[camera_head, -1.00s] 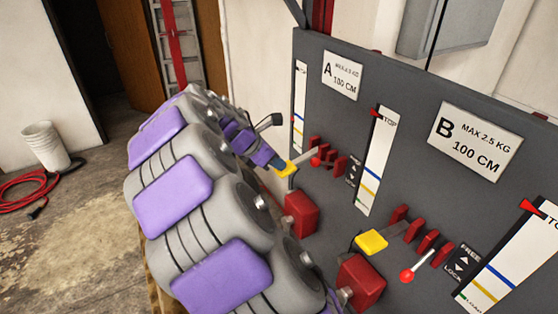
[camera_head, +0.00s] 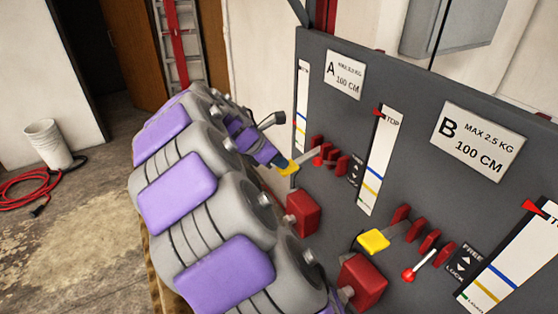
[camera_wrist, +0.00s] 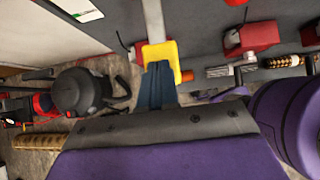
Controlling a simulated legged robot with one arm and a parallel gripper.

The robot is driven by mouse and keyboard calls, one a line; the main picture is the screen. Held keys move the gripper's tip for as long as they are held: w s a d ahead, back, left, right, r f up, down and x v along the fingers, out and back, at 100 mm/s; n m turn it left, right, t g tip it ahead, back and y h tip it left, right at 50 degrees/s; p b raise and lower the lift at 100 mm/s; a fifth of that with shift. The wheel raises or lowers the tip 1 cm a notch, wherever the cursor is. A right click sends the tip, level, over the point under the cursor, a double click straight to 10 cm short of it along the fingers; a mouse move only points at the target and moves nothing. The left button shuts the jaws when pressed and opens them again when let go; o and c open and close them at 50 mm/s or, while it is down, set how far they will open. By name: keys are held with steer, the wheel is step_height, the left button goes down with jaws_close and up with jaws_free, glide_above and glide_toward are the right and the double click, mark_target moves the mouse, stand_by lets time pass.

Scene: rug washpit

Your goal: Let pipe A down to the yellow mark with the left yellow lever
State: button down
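The grey panel (camera_head: 425,95) carries an A sign (camera_head: 345,75) and a B sign (camera_head: 470,142). The left yellow lever (camera_head: 289,169) sticks out below the A sign. Its yellow end also shows in the wrist view (camera_wrist: 160,50). My gripper (camera_head: 277,160) is at this yellow end. In the wrist view its blue fingers (camera_wrist: 157,84) are together and meet the yellow end's near edge; they do not appear to straddle it. The left scale (camera_head: 302,100) is narrow and its pointer is unclear. The middle scale (camera_head: 377,155) has its red pointer at TOP, above blue and yellow lines. The pipe itself is not identifiable.
A second yellow lever (camera_head: 373,240) and a red-knobbed lever (camera_head: 414,270) are below the B sign. Red blocks (camera_head: 302,213) jut from the panel.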

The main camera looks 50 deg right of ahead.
stand_by(0.5)
step_height(320, 180, up, 7)
steer(key=p, duration=0.6)
steer(key=shift+p, duration=0.35)
steer(key=p+v, duration=0.4)
steer(key=v, duration=0.4)
stand_by(0.5)
